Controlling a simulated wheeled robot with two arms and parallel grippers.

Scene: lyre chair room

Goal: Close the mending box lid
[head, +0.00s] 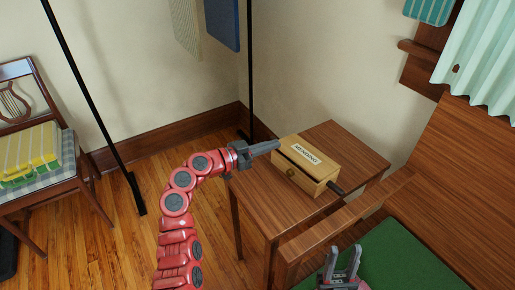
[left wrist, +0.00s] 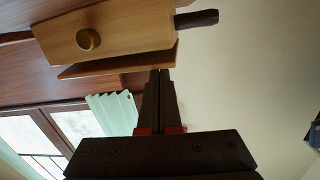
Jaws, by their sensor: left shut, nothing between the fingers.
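The wooden mending box (head: 292,178) stands on the small wooden table, with a round knob on its front. Its lid (head: 318,164) carries a "MENDING" label and lies over the box nearly flat. In the left wrist view, the picture is turned over and the lid (left wrist: 120,66) shows as a thin board below the box front (left wrist: 120,32), slightly angled to it. My left gripper (head: 277,144) is shut and empty, its tips at the lid's left edge; whether they touch is unclear. My right gripper (head: 344,250) is open and empty at the bottom, over green.
The small table (head: 345,140) has bare top behind the box. A wooden rail (head: 345,220) and green surface (head: 410,255) lie in front right.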

